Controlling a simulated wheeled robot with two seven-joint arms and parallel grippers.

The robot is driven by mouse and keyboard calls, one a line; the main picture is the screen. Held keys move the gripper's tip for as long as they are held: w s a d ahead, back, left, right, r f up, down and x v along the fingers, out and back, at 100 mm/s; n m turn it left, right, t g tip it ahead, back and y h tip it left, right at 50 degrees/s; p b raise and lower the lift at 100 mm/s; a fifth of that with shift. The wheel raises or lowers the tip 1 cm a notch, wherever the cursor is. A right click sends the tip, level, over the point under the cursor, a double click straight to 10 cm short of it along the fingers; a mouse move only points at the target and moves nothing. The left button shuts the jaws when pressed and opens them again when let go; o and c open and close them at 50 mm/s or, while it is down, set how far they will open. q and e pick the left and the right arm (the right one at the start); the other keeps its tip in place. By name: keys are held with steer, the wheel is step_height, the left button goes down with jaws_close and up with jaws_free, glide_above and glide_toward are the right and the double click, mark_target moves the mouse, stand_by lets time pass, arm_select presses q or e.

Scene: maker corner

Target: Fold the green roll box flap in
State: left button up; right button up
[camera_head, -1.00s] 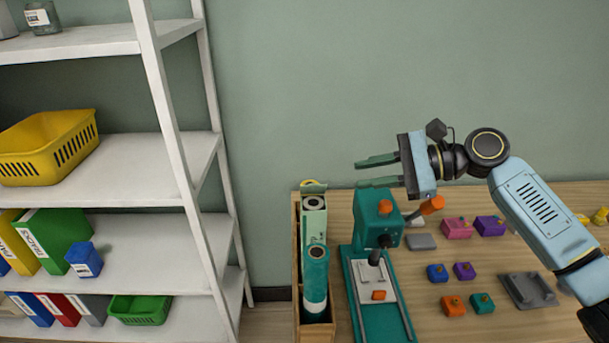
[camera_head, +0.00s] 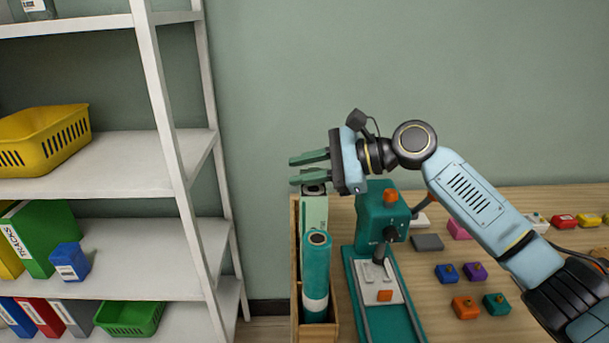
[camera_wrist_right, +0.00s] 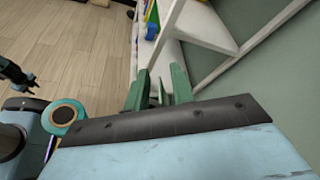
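The pale green roll box (camera_head: 314,214) stands upright in a narrow wooden holder, behind a teal roll (camera_head: 316,270). Its top shows a dark round end just below my right gripper. The flap is hidden or cannot be made out behind the fingers. My right gripper (camera_head: 309,168) is open, its two green fingers pointing left just above the box top, with a gap between them. In the right wrist view the fingers (camera_wrist_right: 160,92) are apart, with a small greenish piece visible between them. A dark shape at that view's left edge may be my left gripper (camera_wrist_right: 18,77); its state is unclear.
A teal press (camera_head: 382,225) stands right of the wooden holder (camera_head: 318,333), close under my right arm. Several coloured blocks and a grey block (camera_head: 428,242) lie on the table (camera_head: 440,205). A white shelf (camera_head: 170,110) with baskets and binders stands to the left.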

arm_select(q)
steer(key=shift+s, duration=0.25)
arm_select(e)
steer(key=shift+c, duration=0.5)
jaws_close()
arm_select(q)
steer(key=shift+s+d, duration=0.2)
steer(key=shift+d, duration=0.15)
